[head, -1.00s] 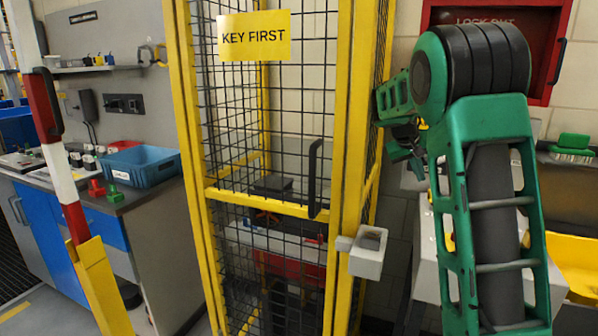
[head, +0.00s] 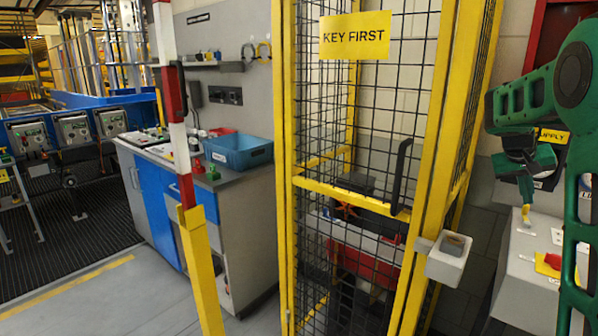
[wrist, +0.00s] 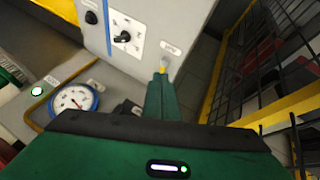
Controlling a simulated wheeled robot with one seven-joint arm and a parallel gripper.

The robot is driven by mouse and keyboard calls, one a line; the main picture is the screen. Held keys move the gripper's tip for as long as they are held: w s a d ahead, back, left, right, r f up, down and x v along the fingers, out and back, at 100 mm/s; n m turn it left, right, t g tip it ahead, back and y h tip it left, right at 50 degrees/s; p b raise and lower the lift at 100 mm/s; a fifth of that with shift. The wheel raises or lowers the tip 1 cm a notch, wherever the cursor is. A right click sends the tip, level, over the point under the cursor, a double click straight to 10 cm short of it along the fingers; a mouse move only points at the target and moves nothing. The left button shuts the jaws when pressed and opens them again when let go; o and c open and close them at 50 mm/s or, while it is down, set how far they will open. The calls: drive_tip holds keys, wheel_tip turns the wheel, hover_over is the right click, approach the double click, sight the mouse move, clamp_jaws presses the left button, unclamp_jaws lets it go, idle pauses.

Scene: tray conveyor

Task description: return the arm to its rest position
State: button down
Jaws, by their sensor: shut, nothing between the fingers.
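My gripper (head: 525,205) is at the right of the head view, at the end of my green arm, pointing down over a grey machine housing. In the wrist view its green fingers (wrist: 161,85) lie together, shut, with no object visible between them. A small yellow patch shows at the fingertips in both views; I cannot tell whether it belongs to them. My arm is folded, and its right part is cut off by the picture edge.
A yellow-framed mesh cage (head: 428,170) with a "KEY FIRST" sign (head: 354,36) stands left of my gripper. A grey box (head: 446,268) juts from its post. A red-and-white barrier arm (head: 178,130) stands farther left. The wrist view shows a dial gauge (wrist: 73,100) and rotary switch (wrist: 122,37).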

drive_tip(key=s+a+f+y, duration=0.1)
drive_tip(key=s+a, duration=0.2)
drive_tip(key=s, duration=0.3)
drive_tip(key=s+a+f+y, duration=0.1)
drive_tip(key=s+a, duration=0.2)
drive_tip(key=s, duration=0.3)
drive_tip(key=s+a+f+g+y, duration=0.1)
drive_tip(key=s+a+f, duration=0.1)
drive_tip(key=s, duration=0.5)
drive_tip(key=shift+s+a+m+y, duration=0.1)
drive_tip(key=shift+a+m+y, duration=0.25)
drive_tip(key=shift+a, duration=0.25)
drive_tip(key=s+a+f+y, duration=0.1)
drive_tip(key=s+a+f, duration=0.1)
drive_tip(key=s+a, duration=0.2)
drive_tip(key=s+a+f+y, duration=0.1)
drive_tip(key=s+a, duration=0.3)
drive_tip(key=s, duration=0.4)
drive_tip(key=s+a+f+g+y, duration=0.1)
drive_tip(key=s+a+f, duration=0.3)
drive_tip(key=s+a, duration=0.1)
drive_tip(key=shift+s, duration=0.8)
